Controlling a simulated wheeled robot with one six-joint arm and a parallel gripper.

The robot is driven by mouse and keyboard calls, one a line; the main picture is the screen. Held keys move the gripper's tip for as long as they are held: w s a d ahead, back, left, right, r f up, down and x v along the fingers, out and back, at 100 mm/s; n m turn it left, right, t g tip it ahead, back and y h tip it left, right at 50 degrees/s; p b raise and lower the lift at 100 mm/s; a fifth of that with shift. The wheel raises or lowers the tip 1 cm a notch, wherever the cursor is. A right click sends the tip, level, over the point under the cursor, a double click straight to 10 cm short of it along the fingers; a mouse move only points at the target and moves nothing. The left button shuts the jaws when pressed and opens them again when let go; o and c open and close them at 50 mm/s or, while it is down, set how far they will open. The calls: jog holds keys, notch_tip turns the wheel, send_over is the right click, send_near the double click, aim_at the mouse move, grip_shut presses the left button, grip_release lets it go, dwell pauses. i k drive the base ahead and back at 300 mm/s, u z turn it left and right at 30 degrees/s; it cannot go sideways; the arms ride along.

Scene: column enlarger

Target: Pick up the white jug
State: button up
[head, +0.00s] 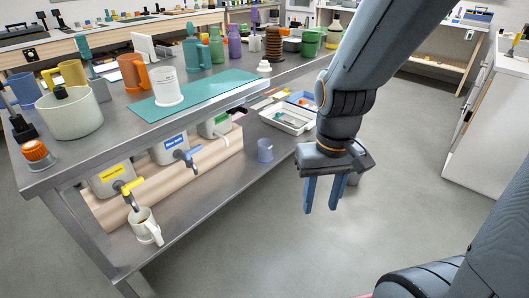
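A white jug (146,227) with a handle on its right stands on the lower shelf at the front left. It is below a yellow tap (130,191), and something brownish shows inside its mouth. My gripper (321,208) hangs over the floor to the right of the bench, fingers pointing down. The fingers are apart with nothing between them. It is well to the right of the jug and not touching it.
Grey containers with yellow, blue and green labels (175,142) stand behind the jug. A blue cup (265,150) and white trays (287,118) are further right. The crowded upper bench (110,143) overhangs the shelf. Open floor (270,235) lies in front.

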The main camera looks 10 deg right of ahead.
aim_at(143, 223)
jog(key=u, duration=1.3)
